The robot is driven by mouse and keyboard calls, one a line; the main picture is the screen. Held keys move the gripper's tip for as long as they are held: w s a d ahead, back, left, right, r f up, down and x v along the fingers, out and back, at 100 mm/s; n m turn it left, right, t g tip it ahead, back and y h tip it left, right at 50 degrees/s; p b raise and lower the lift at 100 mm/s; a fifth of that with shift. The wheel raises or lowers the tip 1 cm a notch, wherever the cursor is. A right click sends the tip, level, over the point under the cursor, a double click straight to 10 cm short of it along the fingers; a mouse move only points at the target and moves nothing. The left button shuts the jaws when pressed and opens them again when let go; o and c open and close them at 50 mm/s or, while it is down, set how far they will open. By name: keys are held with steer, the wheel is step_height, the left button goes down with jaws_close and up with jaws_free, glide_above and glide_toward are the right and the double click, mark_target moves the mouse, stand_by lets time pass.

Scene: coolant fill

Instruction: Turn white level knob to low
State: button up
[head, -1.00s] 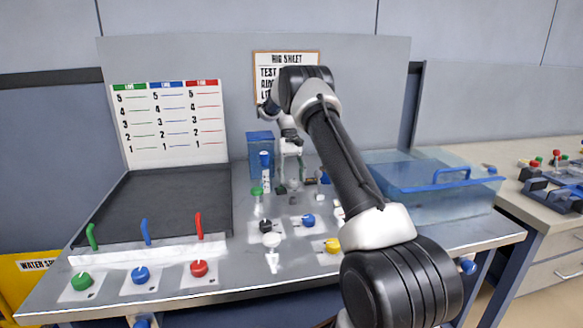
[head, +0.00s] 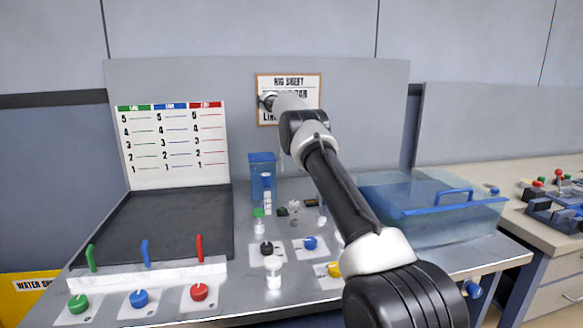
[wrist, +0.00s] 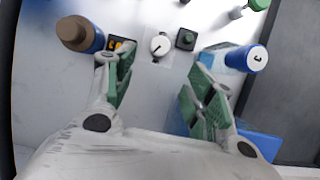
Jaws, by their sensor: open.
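The white level knob (wrist: 160,45) shows in the wrist view as a round white dial with a dark pointer mark, on a pale plate. My gripper (wrist: 160,72) is open, with green-padded fingers spread to either side below the knob in the picture. Nothing is between the fingers, and they appear apart from the knob. In the head view my arm reaches over the bench toward the back panel; its gripper is mostly hidden there, and I cannot clearly make out the knob.
A blue cylinder with a white top (wrist: 257,58) and a brown-capped blue cylinder (wrist: 75,35) flank the fingers. A clear blue tank (head: 430,210) stands at right; the dark mat (head: 150,220) is empty.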

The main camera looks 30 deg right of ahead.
step_height(320, 180, up, 6)
steer(key=s, duration=0.2)
steer(key=m+t+h, duration=0.1)
steer(key=m+t, duration=0.3)
steer(key=m, duration=0.9)
glide_above(294, 202)
step_height(294, 202, down, 9)
steer(key=shift+s+f, duration=0.1)
steer(key=shift+f, duration=0.1)
steer(key=shift+d+f, duration=0.1)
steer(key=shift+f, duration=0.05)
step_height(294, 202, down, 8)
steer(key=shift+r, duration=0.2)
